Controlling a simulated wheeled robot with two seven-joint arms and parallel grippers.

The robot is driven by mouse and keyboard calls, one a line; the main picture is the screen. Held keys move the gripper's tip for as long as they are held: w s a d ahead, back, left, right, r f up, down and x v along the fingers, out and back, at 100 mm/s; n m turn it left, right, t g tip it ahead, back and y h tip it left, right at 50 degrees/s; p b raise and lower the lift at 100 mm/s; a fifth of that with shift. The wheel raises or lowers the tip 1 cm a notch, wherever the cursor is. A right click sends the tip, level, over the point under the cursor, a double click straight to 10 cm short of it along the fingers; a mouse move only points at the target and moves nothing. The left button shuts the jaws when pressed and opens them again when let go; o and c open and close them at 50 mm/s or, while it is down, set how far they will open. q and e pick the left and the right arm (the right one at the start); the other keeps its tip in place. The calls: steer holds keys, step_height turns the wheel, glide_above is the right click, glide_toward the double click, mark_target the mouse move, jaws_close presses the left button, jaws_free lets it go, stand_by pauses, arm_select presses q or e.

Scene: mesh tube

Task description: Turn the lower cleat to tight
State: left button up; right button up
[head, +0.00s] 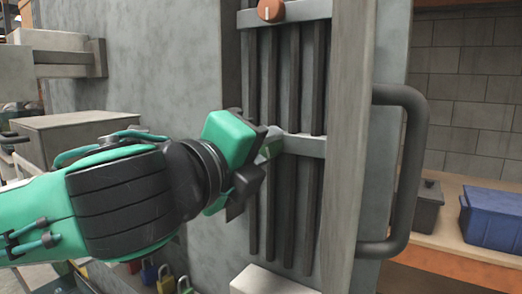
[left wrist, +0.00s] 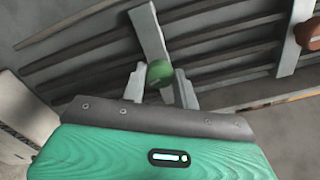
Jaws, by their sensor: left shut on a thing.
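The lower cleat is a green round knob (left wrist: 159,72) on a grey crossbar (head: 305,145) over dark vertical slats. In the head view my left gripper (head: 262,157) reaches it from the left and mostly hides it. In the left wrist view the two pale fingers of my left gripper (left wrist: 161,88) stand on either side of the green knob and are shut on it. The knob's turn position cannot be read clearly. An orange upper knob (head: 270,10) with a pale upright mark sits on the upper crossbar; it also shows in the left wrist view (left wrist: 308,33). My right gripper is not in view.
A grey upright post (head: 347,130) and a dark bar handle (head: 405,170) stand right of the slats. A blue box (head: 491,215) and a dark box (head: 428,207) rest on a shelf at right. Padlocks (head: 166,280) hang below my arm. A pale block (head: 268,281) lies under the slats.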

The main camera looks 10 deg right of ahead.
arm_select(q)
steer(key=shift+f+m, duration=0.1)
steer(key=shift+m, duration=1.5)
steer(key=o, duration=1)
